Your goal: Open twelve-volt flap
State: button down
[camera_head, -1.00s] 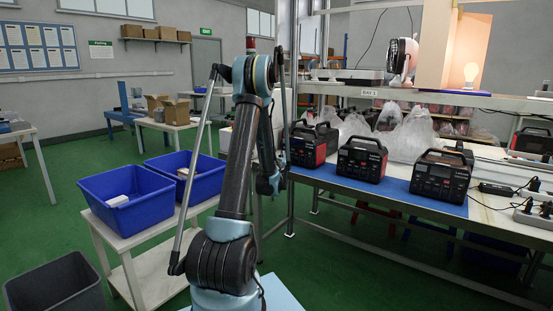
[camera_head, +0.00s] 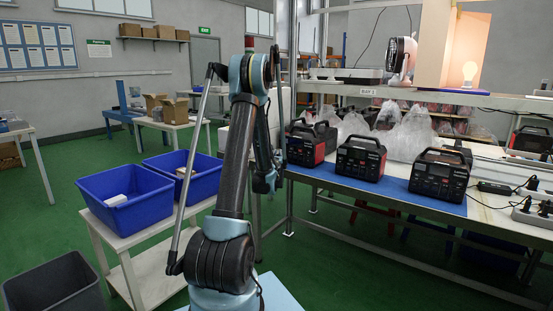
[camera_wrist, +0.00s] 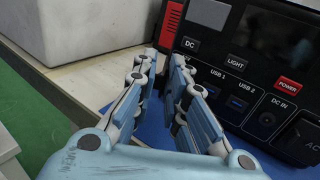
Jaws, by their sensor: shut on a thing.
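Three black-and-red power stations stand in a row on the blue mat (camera_head: 398,196): left (camera_head: 309,146), middle (camera_head: 361,158) and right (camera_head: 440,174). My arm reaches the left one, and my gripper is at its front, mostly hidden in the head view. In the wrist view, my gripper (camera_wrist: 165,68) has its two fingers close together against the left part of a power station's panel (camera_wrist: 255,65). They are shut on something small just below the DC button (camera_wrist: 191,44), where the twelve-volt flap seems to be. The fingers hide it, so its angle cannot be told.
A pale grey box (camera_wrist: 85,28) stands left of the station in the wrist view. Blue bins (camera_head: 126,198) sit on a low white table. Clear plastic bags (camera_head: 408,135) are behind the stations. A fan (camera_head: 401,58) stands on the shelf above.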

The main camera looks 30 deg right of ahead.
jog(key=m+g+h, duration=0.1)
jog(key=w+a+m+g+h, duration=0.1)
jog(key=g, duration=0.1)
jog(key=w+m+g+h, duration=0.1)
jog(key=h, duration=0.1)
jog(key=shift+a+m, duration=0.2)
jog(key=shift+m, duration=0.2)
jog(key=m+g+h, duration=0.1)
jog(key=g, duration=0.1)
jog(key=w+m+g+h, duration=0.1)
jog(key=m+g, duration=0.1)
jog(key=g, duration=0.1)
jog(key=w+m+g, duration=0.1)
jog(key=g, duration=0.1)
jog(key=shift+a+m+h, duration=0.15)
jog(key=shift+m+h, duration=0.25)
jog(key=m+g, duration=0.1)
jog(key=g, duration=0.1)
jog(key=w+m+g, duration=0.1)
jog(key=g, duration=0.1)
jog(key=shift+w, duration=0.1)
jog(key=shift+w+d+m+g, duration=0.25)
jog(key=shift+m+g, duration=0.5)
jog(key=shift+g, duration=0.3)
jog(key=shift+w+d+m+g, duration=0.1)
jog(key=shift+w+m+g, duration=0.1)
jog(key=shift+m+g, duration=0.7)
jog(key=shift+g+y, duration=0.25)
jog(key=shift+y, duration=0.05)
